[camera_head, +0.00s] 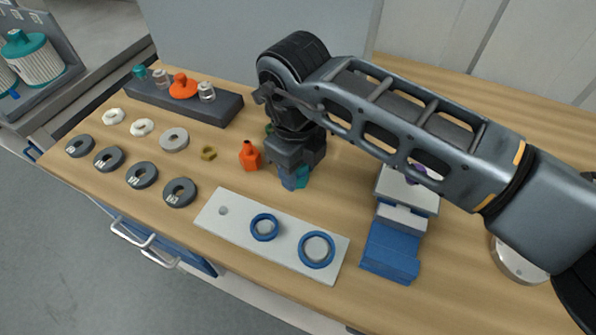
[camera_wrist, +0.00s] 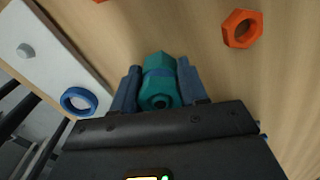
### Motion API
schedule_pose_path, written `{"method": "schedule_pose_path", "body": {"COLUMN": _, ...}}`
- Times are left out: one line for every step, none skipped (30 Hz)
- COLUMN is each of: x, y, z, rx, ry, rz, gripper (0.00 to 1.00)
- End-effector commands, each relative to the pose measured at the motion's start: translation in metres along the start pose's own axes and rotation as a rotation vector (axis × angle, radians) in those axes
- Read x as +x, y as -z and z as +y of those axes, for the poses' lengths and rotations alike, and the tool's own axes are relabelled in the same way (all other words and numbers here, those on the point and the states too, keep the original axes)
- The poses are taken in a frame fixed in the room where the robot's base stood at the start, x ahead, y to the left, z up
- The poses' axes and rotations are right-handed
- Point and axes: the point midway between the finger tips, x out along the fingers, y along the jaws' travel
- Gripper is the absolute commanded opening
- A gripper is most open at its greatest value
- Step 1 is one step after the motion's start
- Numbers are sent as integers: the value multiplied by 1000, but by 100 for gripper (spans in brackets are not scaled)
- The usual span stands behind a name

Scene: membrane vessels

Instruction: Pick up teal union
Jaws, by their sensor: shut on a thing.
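The teal union (camera_wrist: 160,88) sits between the two blue fingers of my gripper (camera_wrist: 160,85) in the wrist view. It has a hexagonal end, a darker blue band and a round bore facing the camera. The fingers touch it on both sides. In the head view the teal union (camera_head: 302,177) shows only as a small teal patch beside the fingers of my gripper (camera_head: 291,180), low over the wooden bench. The rest of it is hidden by the gripper. I cannot tell whether it still touches the bench.
An orange fitting (camera_head: 250,156) stands just left of my gripper. A white plate (camera_head: 290,246) with two blue rings lies in front. A blue and grey vise-like block (camera_head: 392,250) is to the right. Several dark grey discs and a dark rack (camera_head: 215,110) are to the left.

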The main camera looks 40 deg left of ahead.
Motion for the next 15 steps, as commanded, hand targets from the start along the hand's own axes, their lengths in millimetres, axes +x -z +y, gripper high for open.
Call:
{"method": "schedule_pose_path", "body": {"x": 0, "y": 0, "z": 0, "rx": 0, "ry": 0, "rz": 0, "gripper": 34}}
{"method": "schedule_pose_path", "body": {"x": 0, "y": 0, "z": 0, "rx": 0, "ry": 0, "rz": 0, "gripper": 31}}
{"method": "schedule_pose_path", "body": {"x": 0, "y": 0, "z": 0, "rx": 0, "ry": 0, "rz": 0, "gripper": 27}}
{"method": "schedule_pose_path", "body": {"x": 0, "y": 0, "z": 0, "rx": 0, "ry": 0, "rz": 0, "gripper": 24}}
{"method": "schedule_pose_path", "body": {"x": 0, "y": 0, "z": 0, "rx": 0, "ry": 0, "rz": 0, "gripper": 21}}
{"method": "schedule_pose_path", "body": {"x": 0, "y": 0, "z": 0, "rx": 0, "ry": 0, "rz": 0, "gripper": 18}}
{"method": "schedule_pose_path", "body": {"x": 0, "y": 0, "z": 0, "rx": 0, "ry": 0, "rz": 0, "gripper": 15}}
{"method": "schedule_pose_path", "body": {"x": 0, "y": 0, "z": 0, "rx": 0, "ry": 0, "rz": 0, "gripper": 12}}
{"method": "schedule_pose_path", "body": {"x": 0, "y": 0, "z": 0, "rx": 0, "ry": 0, "rz": 0, "gripper": 8}}
{"method": "schedule_pose_path", "body": {"x": 0, "y": 0, "z": 0, "rx": 0, "ry": 0, "rz": 0, "gripper": 5}}
{"method": "schedule_pose_path", "body": {"x": 0, "y": 0, "z": 0, "rx": 0, "ry": 0, "rz": 0, "gripper": 2}}
{"method": "schedule_pose_path", "body": {"x": 0, "y": 0, "z": 0, "rx": 0, "ry": 0, "rz": 0, "gripper": 0}}
{"method": "schedule_pose_path", "body": {"x": 0, "y": 0, "z": 0, "rx": 0, "ry": 0, "rz": 0, "gripper": 0}}
{"method": "schedule_pose_path", "body": {"x": 0, "y": 0, "z": 0, "rx": 0, "ry": 1, "rz": 0, "gripper": 0}}
{"method": "schedule_pose_path", "body": {"x": 0, "y": 0, "z": 0, "rx": 0, "ry": 1, "rz": 0, "gripper": 0}}
